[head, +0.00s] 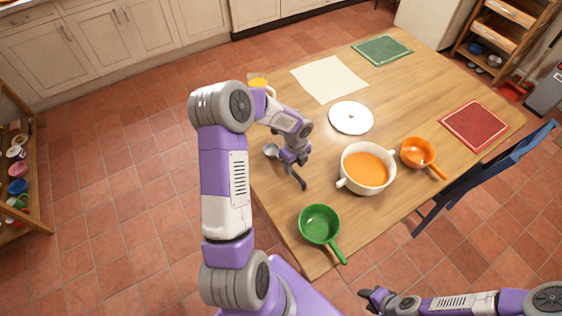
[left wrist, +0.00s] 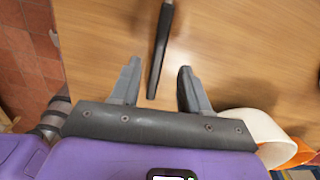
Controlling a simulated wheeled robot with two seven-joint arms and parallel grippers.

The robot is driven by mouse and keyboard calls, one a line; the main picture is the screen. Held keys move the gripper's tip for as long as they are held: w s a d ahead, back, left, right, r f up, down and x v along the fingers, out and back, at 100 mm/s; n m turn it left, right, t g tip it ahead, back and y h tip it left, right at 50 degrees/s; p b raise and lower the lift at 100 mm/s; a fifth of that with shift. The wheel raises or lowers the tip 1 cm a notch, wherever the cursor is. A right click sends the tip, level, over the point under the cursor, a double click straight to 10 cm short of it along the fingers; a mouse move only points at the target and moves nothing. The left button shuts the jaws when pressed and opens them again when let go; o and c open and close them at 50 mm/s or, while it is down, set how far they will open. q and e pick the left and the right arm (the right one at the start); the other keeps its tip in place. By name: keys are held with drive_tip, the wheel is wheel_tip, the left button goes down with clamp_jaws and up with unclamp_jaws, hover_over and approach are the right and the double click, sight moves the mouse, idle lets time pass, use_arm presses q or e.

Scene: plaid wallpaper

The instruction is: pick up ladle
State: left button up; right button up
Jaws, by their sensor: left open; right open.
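The ladle lies on the wooden table (head: 400,80). Its metal bowl (head: 271,150) shows in the head view just left of my left gripper (head: 296,180). In the left wrist view its dark handle (left wrist: 161,45) runs down from the top edge, its end lying between the two spread fingers of my left gripper (left wrist: 158,68). The fingers are open and apart from the handle on both sides. In the head view my gripper hides much of the handle. My right gripper (head: 372,298) is open and empty, low in the head view off the table's near side.
A white pot of orange soup (head: 366,167) stands right of my left gripper, with an orange pan (head: 418,153) beyond it. A green pan (head: 320,225) is near the front edge. A white lid (head: 351,118) and a glass of orange drink (head: 258,80) stand farther back.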

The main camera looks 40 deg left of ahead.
sight(294, 172)
use_arm(q)
wheel_tip(294, 172, down, 5)
drive_tip(key=shift+s+d+f+b, duration=0.1)
drive_tip(key=shift+s+d+b, duration=0.05)
drive_tip(key=shift+b, duration=0.6)
clamp_jaws()
